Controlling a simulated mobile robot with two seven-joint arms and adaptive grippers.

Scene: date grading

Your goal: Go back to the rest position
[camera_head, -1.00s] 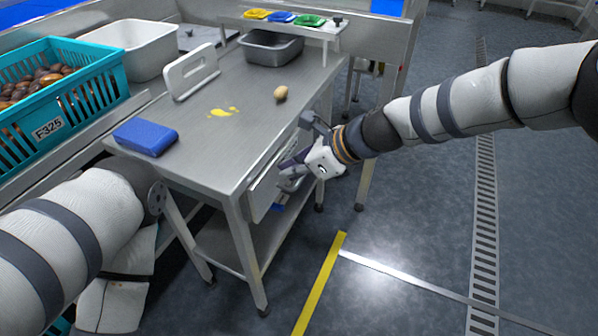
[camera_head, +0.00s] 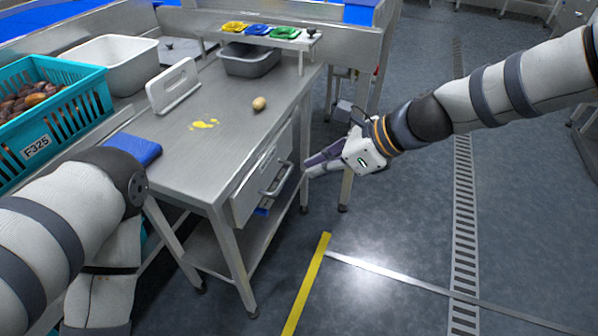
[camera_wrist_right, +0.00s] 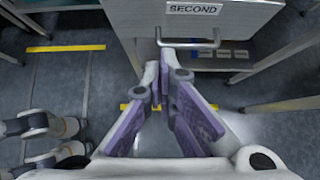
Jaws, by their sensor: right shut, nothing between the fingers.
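My right gripper (camera_head: 314,166) is in the air off the drawer side of the steel table (camera_head: 215,115), with its purple-padded fingers shut and empty. In the right wrist view its fingers (camera_wrist_right: 165,88) come together just below the bar handle (camera_wrist_right: 188,40) of a drawer front (camera_wrist_right: 225,22) marked SECOND. In the head view that drawer (camera_head: 250,190) and its handle (camera_head: 277,180) are in plain sight, with a gap between them and the gripper. My left arm comes in at the lower left, and its gripper is out of view.
A teal crate (camera_head: 60,125) of dates stands left. Floor right of the table is open.

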